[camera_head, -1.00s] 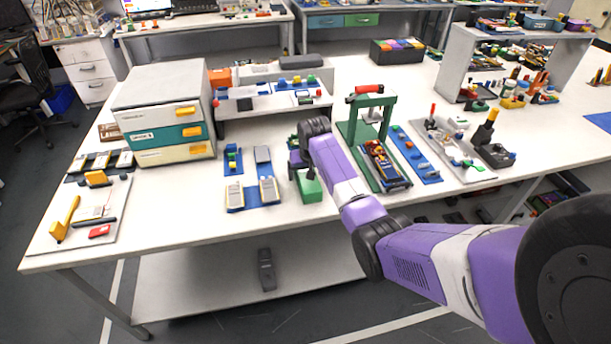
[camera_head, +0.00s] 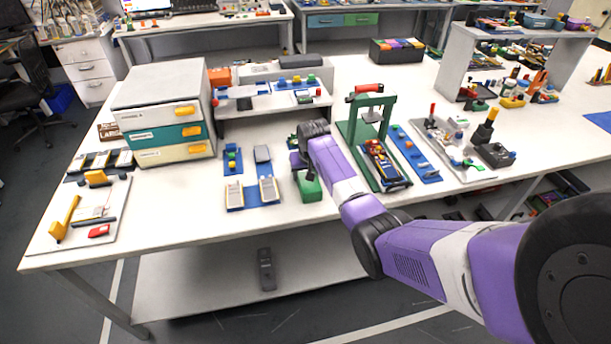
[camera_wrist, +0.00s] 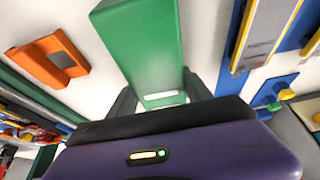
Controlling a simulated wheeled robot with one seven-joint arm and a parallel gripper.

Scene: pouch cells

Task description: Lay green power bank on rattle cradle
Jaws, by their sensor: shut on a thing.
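The green power bank (camera_wrist: 140,42) is a long green block with a pale strip at its near end. It lies between the dark fingers of my gripper (camera_wrist: 161,95), which is shut on it. In the head view the green power bank (camera_head: 309,189) shows below my gripper (camera_head: 304,170), over the front middle of the table. I cannot tell whether it touches the table. An orange frame (camera_wrist: 40,72) with a dark opening lies on the white surface at the left of the wrist view. I cannot tell for sure which thing is the rattle cradle.
Blue mats with pale, yellow-edged devices (camera_head: 234,194) lie just left of my gripper. A green press frame (camera_head: 390,122) with a red handle stands to the right. A drawer cabinet (camera_head: 163,115) stands further left. Bare white table lies in front of the cabinet.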

